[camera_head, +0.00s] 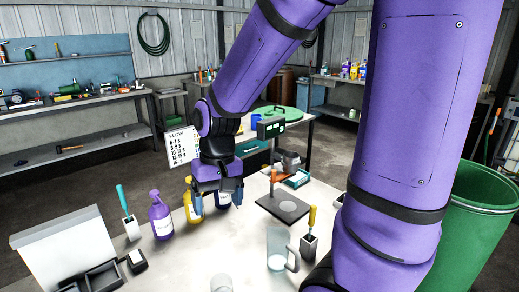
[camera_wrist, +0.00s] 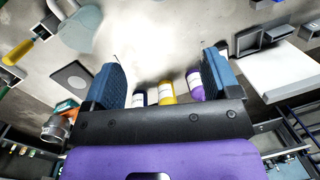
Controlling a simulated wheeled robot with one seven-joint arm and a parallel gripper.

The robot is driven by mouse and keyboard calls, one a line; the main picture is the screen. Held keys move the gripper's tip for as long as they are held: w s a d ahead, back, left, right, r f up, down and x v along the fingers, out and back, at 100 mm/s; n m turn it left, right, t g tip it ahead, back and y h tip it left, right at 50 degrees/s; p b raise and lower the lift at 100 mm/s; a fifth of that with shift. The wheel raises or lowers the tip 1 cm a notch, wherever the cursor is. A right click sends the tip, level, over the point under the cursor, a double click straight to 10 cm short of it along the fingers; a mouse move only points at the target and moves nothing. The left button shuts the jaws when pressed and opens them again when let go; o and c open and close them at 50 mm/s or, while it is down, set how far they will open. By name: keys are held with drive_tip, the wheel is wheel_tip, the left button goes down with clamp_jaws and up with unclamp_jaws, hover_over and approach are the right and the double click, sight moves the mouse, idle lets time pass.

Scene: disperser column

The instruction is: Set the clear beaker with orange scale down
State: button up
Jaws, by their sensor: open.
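My gripper (camera_head: 216,196) is open above the work table, in front of the yellow and purple bottles. The wrist view shows its two blue finger pads (camera_wrist: 162,75) wide apart with nothing between them but table and bottles behind. The jug also shows at the wrist view's upper left (camera_wrist: 78,30).
A purple bottle (camera_head: 160,217) and a yellow bottle (camera_head: 193,207) stand close behind my gripper. The disperser's dark base plate (camera_head: 283,207) is to the right. A holder with a yellow-handled tool (camera_head: 310,240) stands beside the jug. A white box (camera_head: 68,248) is at left.

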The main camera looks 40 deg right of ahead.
drive_tip(key=s+d+r+n+t, duration=0.1)
drive_tip(key=s+r+t, duration=0.2)
drive_tip(key=s+r, duration=0.2)
drive_tip(key=s+d+r+n+t+h, duration=0.1)
drive_tip(key=s+d+r+t, duration=0.1)
drive_tip(key=s+r, duration=0.3)
wheel_tip(320, 180, up, 5)
drive_tip(key=shift+s+f+n+t, duration=0.2)
drive_tip(key=shift+n+t, duration=0.1)
drive_tip(key=shift+t, duration=0.2)
